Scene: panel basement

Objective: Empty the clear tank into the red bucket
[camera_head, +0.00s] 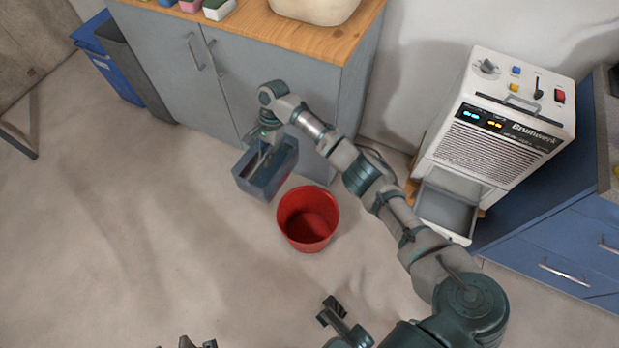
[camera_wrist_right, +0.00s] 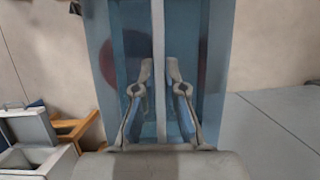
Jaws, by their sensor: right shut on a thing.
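The clear tank (camera_head: 283,172), a bluish see-through box, is left of and behind the red bucket (camera_head: 290,228) in the head view. My right gripper (camera_head: 262,152) is shut on it from above. In the wrist view the fingers (camera_wrist_right: 160,80) close on a pale upright strip of the tank (camera_wrist_right: 218,50), and a dark reddish round patch shows through its left side. The tank looks roughly level; its water level is unclear. The bucket stands upright on the floor, its inside dark. My left gripper (camera_head: 197,343) barely shows at the bottom edge.
A white dehumidifier (camera_head: 497,148) with an open bay low at its front stands at right, beside blue drawers (camera_head: 560,245). A grey cabinet (camera_head: 250,85) with a wooden top stands behind the tank. Blue and dark bins (camera_head: 118,75) stand far left. The floor at left is clear.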

